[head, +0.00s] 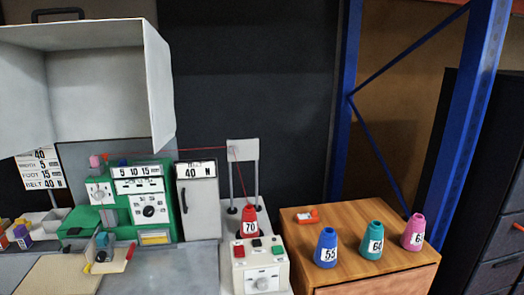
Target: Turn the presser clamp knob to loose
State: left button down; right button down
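A green and white machine (137,203) stands on the grey bench at the left. Its front panel carries a black round knob (149,211) under a "5 10 15" scale, and a white side box bears a pale knob (98,193). A small teal-topped fixture (102,243) with a dark round part stands in front of it. A white control box (260,265) at lower centre has a pale dial (262,283), with red, black and green buttons on top. I cannot tell which is the presser clamp knob, and no setting is readable. Neither gripper is in view.
A grey raised hood (100,90) hangs over the machine. A "40 N" unit (198,200) stands beside it. A red cone marked 70 (249,222) sits behind the control box. A wooden cabinet (350,222) at right carries several numbered cones. A blue rack post (470,120) rises behind.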

aim_at(102, 255)
jog(key=u, duration=1.3)
